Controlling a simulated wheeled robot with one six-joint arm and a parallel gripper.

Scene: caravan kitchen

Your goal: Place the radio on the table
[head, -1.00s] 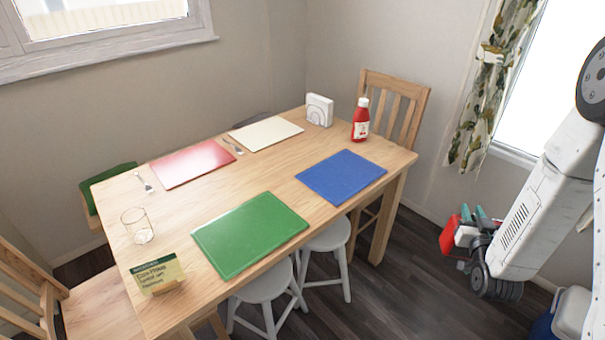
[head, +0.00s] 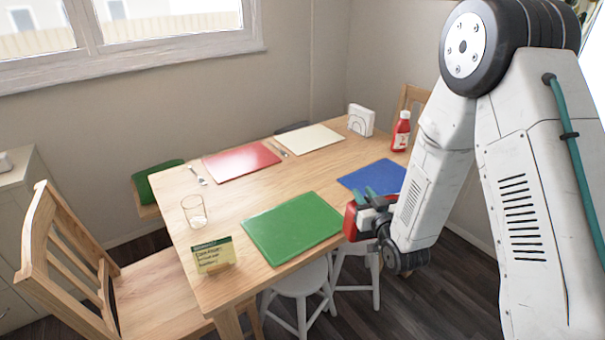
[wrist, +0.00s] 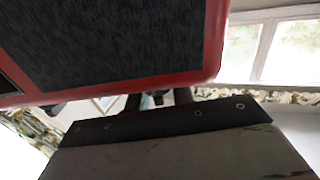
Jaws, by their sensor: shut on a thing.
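My gripper (head: 369,211) is shut on the red radio (head: 351,221), seen at the end of my arm at the right of the head view. In the wrist view the radio (wrist: 110,40) fills the upper left, with a red edge and a dark speaker face. The wooden table (head: 233,222) stands in the middle of the head view. The radio appears beside the table's near right edge, by the green placemat (head: 292,228); its exact height over the edge is hard to tell. My arm hides the table's right end.
The table also holds a red placemat (head: 240,162), a cream placemat (head: 310,138), a blue placemat (head: 372,177), a glass (head: 194,212), a small sign (head: 214,257), a ketchup bottle (head: 401,131) and a napkin holder (head: 361,120). A chair (head: 70,250) stands left; white stools (head: 300,282) stand beneath the near edge.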

